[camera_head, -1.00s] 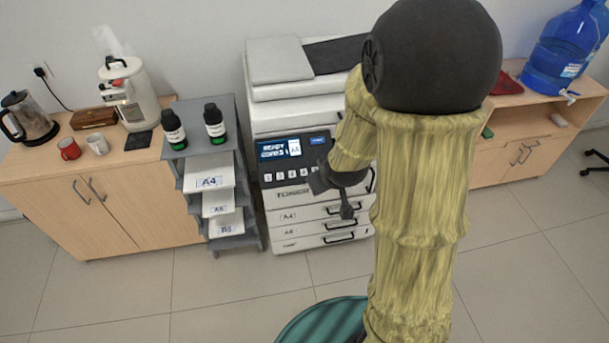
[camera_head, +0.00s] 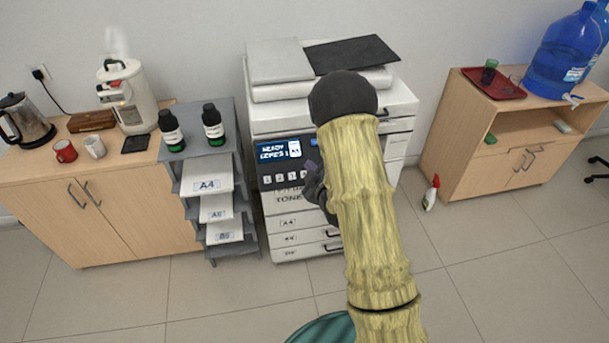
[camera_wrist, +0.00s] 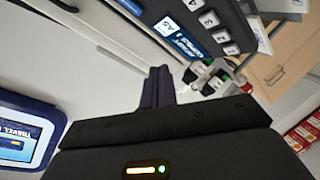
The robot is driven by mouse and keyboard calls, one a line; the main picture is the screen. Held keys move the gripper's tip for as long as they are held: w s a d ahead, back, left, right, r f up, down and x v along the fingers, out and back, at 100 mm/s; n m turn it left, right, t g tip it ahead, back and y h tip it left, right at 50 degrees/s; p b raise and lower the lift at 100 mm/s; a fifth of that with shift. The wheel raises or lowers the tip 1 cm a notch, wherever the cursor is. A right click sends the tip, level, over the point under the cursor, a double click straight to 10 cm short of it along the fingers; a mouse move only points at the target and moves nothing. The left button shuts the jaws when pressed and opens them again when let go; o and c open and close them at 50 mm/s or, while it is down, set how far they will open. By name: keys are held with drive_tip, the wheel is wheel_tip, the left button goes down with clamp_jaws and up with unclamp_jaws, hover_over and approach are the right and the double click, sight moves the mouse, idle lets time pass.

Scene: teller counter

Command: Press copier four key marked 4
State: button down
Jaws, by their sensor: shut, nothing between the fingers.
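The white copier (camera_head: 277,222) stands against the wall with a dark control panel holding a lit screen (camera_head: 278,151) and a row of pale number keys. In the wrist view the panel (camera_wrist: 172,12) is at the top, with the screen (camera_wrist: 180,40) beside the keys. The key at the top edge (camera_wrist: 195,3), farthest along the row, appears to be the 4; its mark is hard to read. My gripper (camera_head: 311,167) is in front of the panel's right part, partly hidden by my arm. Its fingers (camera_wrist: 158,75) are shut and empty. I cannot tell contact; the wrist view shows them apart from the keys.
A grey paper rack (camera_head: 220,165) with two dark bottles stands left of the copier. A wooden cabinet (camera_head: 100,215) is farther left. On the right are a low cabinet (camera_head: 480,150) and a spray bottle (camera_head: 431,193) on the floor. Open floor lies in front.

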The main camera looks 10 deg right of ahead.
sight(304, 174)
drive_tip(key=shift+f, duration=0.1)
drive_tip(key=w+f+b, duration=0.4)
drive_tip(key=f, duration=0.3)
drive_tip(key=shift+w+f+b, duration=0.15)
drive_tip(key=shift+w+b, duration=0.2)
idle(1.4)
drive_tip(key=shift+s+a, duration=0.1)
idle(0.4)
drive_tip(key=shift+w+f+b, duration=0.35)
drive_tip(key=shift+b, duration=0.2)
